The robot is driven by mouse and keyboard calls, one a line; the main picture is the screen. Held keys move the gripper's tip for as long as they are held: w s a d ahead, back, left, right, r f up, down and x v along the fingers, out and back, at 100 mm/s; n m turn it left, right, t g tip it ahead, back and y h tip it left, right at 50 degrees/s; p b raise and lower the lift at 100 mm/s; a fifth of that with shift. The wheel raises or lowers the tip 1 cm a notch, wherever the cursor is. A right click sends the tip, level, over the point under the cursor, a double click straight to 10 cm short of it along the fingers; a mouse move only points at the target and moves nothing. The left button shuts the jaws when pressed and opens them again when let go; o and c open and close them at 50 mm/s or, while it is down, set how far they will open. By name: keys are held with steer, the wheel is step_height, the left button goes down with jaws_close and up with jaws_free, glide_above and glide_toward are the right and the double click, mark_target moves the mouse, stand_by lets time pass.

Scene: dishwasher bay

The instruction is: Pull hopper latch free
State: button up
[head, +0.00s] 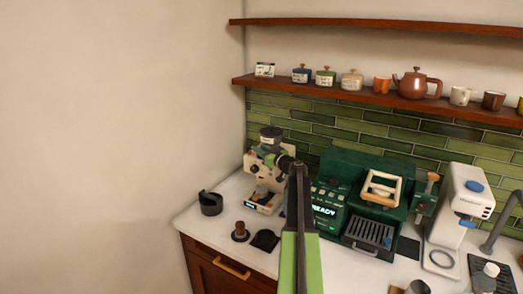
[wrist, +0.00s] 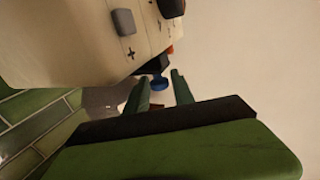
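The cream grinder (head: 261,177) stands at the left end of the counter against the wall corner, with a dark hopper (head: 270,133) on top. My arm reaches up to it from the front, and its dark end covers part of the grinder's right side. In the wrist view, my gripper (wrist: 161,88) shows two green fingers spread apart with a gap between them. The grinder's cream body (wrist: 70,45) fills the upper left, close to the fingers. A small blue round part (wrist: 158,84) shows beyond the fingertips, in line with the gap. I cannot make out the hopper latch for certain.
A green espresso machine (head: 355,205) stands right of the grinder, with a white machine (head: 465,205) further right. A black cup (head: 211,203), a brown-handled tamper (head: 240,231) and a dark mat (head: 265,240) lie in front. A wooden shelf (head: 370,95) runs above.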

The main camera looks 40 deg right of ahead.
steer(key=shift+w, duration=0.1)
jaws_close()
stand_by(1.4)
